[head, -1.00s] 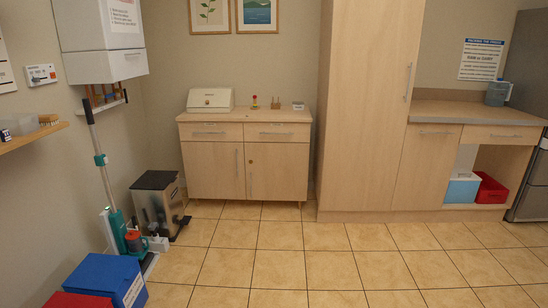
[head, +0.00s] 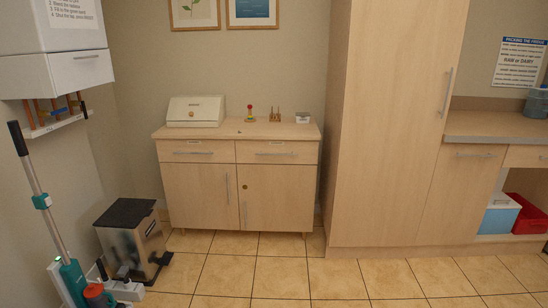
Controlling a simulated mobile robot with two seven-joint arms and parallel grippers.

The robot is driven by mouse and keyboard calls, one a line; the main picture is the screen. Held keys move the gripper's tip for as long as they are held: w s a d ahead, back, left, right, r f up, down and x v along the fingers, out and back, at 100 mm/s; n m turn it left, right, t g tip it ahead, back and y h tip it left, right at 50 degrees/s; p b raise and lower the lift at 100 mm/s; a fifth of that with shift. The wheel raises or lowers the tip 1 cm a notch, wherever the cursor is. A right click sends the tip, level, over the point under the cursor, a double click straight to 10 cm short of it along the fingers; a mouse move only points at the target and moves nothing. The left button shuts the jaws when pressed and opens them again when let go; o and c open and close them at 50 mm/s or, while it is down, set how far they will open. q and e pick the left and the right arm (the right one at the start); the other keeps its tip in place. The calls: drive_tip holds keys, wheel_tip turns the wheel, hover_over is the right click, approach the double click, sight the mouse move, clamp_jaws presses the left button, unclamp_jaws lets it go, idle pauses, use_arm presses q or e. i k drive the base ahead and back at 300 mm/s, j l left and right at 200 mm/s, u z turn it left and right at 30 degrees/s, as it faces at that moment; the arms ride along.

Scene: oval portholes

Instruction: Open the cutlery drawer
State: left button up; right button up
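A light wood cabinet (head: 237,188) stands against the back wall. It has a left drawer (head: 192,151) and a right drawer (head: 276,152) side by side under its top, both shut, each with a horizontal bar handle. A further drawer front (head: 530,156) is partly in view at the right edge, under the counter. Neither of my grippers is in view.
A bread box (head: 196,111) and small items stand on the cabinet top. A metal pedal bin (head: 134,243) and an upright vacuum (head: 70,275) stand at the left. A tall cupboard (head: 390,130) stands at the right. The tiled floor (head: 280,275) before the cabinet is clear.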

sight(248, 152)
drive_tip(key=i, duration=1.4)
drive_tip(key=i+u, duration=0.25)
drive_tip(key=i, duration=0.25)
drive_tip(key=i+l+u, duration=0.25)
drive_tip(key=i, duration=0.2)
drive_tip(key=i+l+u, duration=0.25)
drive_tip(key=i, duration=0.25)
drive_tip(key=i+l+u, duration=0.2)
drive_tip(key=i+l, duration=0.15)
drive_tip(key=i, duration=0.1)
